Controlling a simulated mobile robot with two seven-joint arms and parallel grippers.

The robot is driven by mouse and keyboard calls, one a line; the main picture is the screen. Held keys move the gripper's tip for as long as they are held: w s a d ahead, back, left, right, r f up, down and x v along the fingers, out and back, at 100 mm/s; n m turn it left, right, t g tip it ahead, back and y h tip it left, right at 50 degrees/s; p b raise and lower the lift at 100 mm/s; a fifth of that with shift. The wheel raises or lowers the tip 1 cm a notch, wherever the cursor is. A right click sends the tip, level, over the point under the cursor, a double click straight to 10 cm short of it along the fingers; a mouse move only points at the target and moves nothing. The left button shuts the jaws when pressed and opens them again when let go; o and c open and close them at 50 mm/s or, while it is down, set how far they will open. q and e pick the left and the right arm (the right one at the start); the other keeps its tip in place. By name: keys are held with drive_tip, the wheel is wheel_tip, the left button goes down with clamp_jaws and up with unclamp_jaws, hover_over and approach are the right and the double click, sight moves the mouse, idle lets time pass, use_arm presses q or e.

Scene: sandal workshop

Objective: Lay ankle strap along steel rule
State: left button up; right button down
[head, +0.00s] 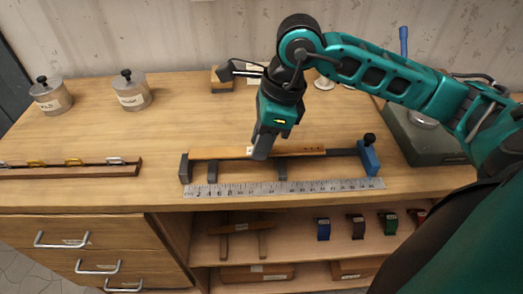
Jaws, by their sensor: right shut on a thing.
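The ankle strap (220,153) is a long tan band with small dark holes near its right end. It stretches left to right just behind the steel rule (290,188), roughly parallel to it. The rule lies near the bench's front edge, its numbers facing me. My right gripper (261,152) comes down from above and is shut on the strap near its middle, hiding a short piece of it. The strap's left end is near a dark grey block (184,168). I cannot tell whether the strap touches the supports under it. My left gripper is not in view.
A blue clamp block (370,158) with a black knob stands at the rule's right end. Two grey metal pots (132,91) stand at the back left. A wooden rack (80,169) lies at the left front. A grey-green base (420,135) stands at right. The bench's left middle is clear.

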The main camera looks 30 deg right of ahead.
wheel_tip(320, 180, down, 3)
drive_tip(key=shift+r, duration=0.1)
drive_tip(key=shift+f, duration=0.25)
drive_tip(key=shift+f+b, duration=0.6)
drive_tip(key=shift+b, duration=0.25)
drive_tip(key=c, duration=1.2)
unclamp_jaws()
drive_tip(key=shift+r, duration=0.1)
drive_tip(key=o, duration=0.3)
